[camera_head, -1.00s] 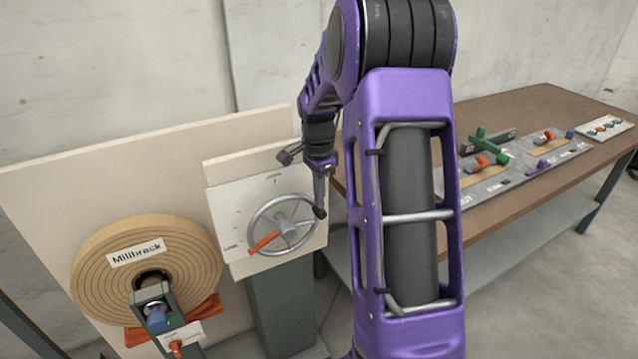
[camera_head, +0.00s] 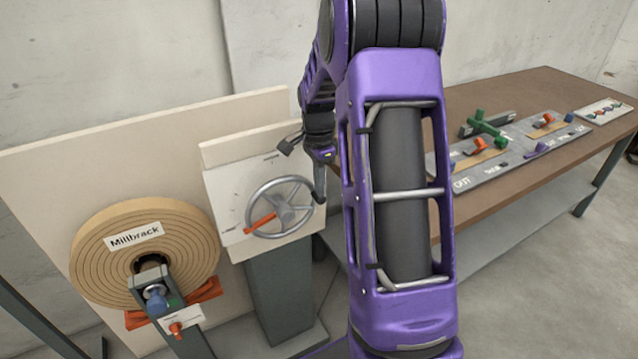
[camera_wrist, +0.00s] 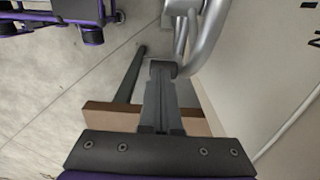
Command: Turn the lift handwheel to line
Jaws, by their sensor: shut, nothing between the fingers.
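The lift handwheel (camera_head: 285,212) is a grey spoked wheel on a pale panel (camera_head: 222,190). An orange-red bar (camera_head: 260,223) on it points from near the hub to the lower left, toward a small mark (camera_head: 229,230) on the panel. Another small mark (camera_head: 271,157) is above the wheel; the lettering is too small to read. My gripper (camera_head: 319,197) is shut and empty, pointing down at the wheel's right rim. In the wrist view, its dark fingertips (camera_wrist: 163,70) are close beside the grey rim (camera_wrist: 210,42); I cannot tell if they touch.
A tan roll labelled Millbrack (camera_head: 95,265) stands left of the panel. A brown bench (camera_head: 480,105) on the right carries a grey board (camera_head: 465,180) with coloured parts and a white card (camera_head: 590,116). My arm hides the space between wheel and bench.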

